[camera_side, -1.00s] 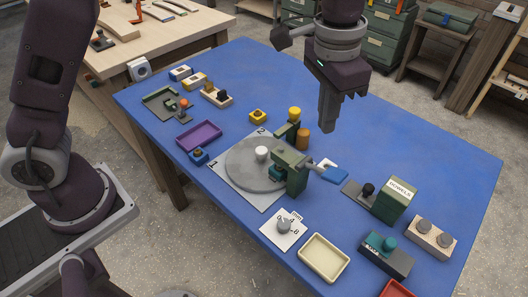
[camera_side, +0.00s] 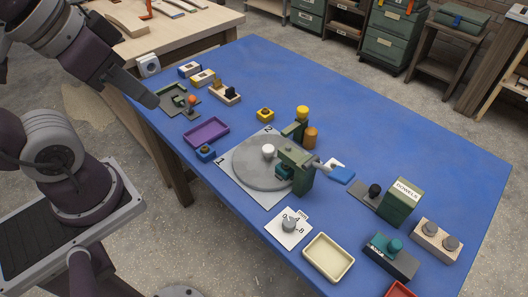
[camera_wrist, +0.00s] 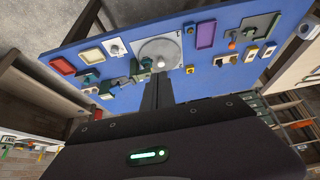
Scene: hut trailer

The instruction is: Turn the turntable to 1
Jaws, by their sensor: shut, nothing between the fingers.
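The turntable (camera_side: 252,172) is a round grey disc on a square pale plate, in the middle of the blue table. A white knob (camera_side: 268,151) stands up on the disc. The plate is marked 1 at its left corner and 2 at its far corner. A green device (camera_side: 298,170) stands at the disc's right side and hides part of it. The turntable also shows in the wrist view (camera_wrist: 152,47), beyond my fingers. My gripper (camera_side: 153,102) is shut and empty, above the table's far-left edge, well apart from the turntable.
A purple tray (camera_side: 206,133) and a small blue block with a dark knob (camera_side: 205,153) lie left of the turntable. A yellow block (camera_side: 265,114) lies behind it. A dial plate (camera_side: 289,228) and cream tray (camera_side: 328,257) lie in front. The table's far right is clear.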

